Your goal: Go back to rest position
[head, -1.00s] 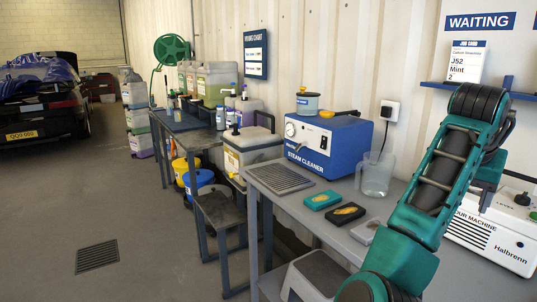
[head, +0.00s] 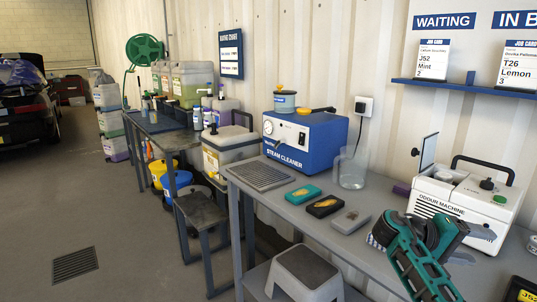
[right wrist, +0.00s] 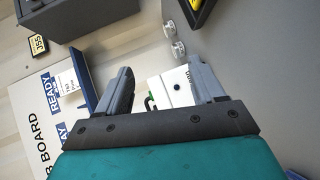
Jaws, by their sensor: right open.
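My right gripper (head: 475,244) is over the right part of the bench, in front of the white odour machine (head: 470,193). The arm to it is teal and black and comes in from the bottom right. In the right wrist view the two grey fingers (right wrist: 160,90) stand wide apart with nothing held between them. Part of a white machine (right wrist: 172,88) shows beyond the gap. My left gripper is not in view.
The bench (head: 345,232) carries a blue steam cleaner (head: 305,142), a clear jug (head: 351,170) and several small blocks (head: 325,206). A wall shelf (head: 455,88) holds job cards. A step stool (head: 305,270) stands in front. Open floor (head: 130,220) lies left.

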